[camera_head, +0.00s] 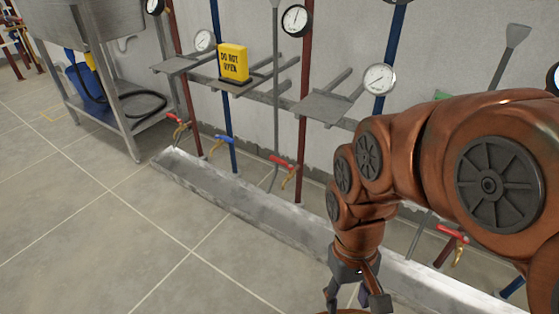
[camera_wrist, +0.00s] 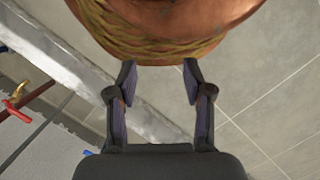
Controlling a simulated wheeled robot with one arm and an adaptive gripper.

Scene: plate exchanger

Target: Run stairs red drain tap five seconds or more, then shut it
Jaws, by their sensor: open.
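Several drain taps on brass bodies sit low along the wall above a metal trough. Red-handled taps show at the left (camera_head: 178,120), in the middle (camera_head: 282,163) and at the right (camera_head: 453,234); I cannot tell which one is the stairs tap. A blue-handled tap (camera_head: 219,140) sits between the left and middle ones. My gripper (camera_head: 356,302) points down, open, near the trough's front side and apart from the taps. In the wrist view its fingers (camera_wrist: 159,70) are spread with nothing between them. A red tap handle (camera_wrist: 14,110) shows at that view's left edge.
The metal trough (camera_head: 215,192) runs along the wall's foot. Grey shelves (camera_head: 325,108), gauges (camera_head: 379,79) and red and blue pipes stand above it. A yellow "DO NOT OPEN" sign (camera_head: 233,62) stands on a shelf. A steel sink (camera_head: 85,15) is at left. The tiled floor is clear.

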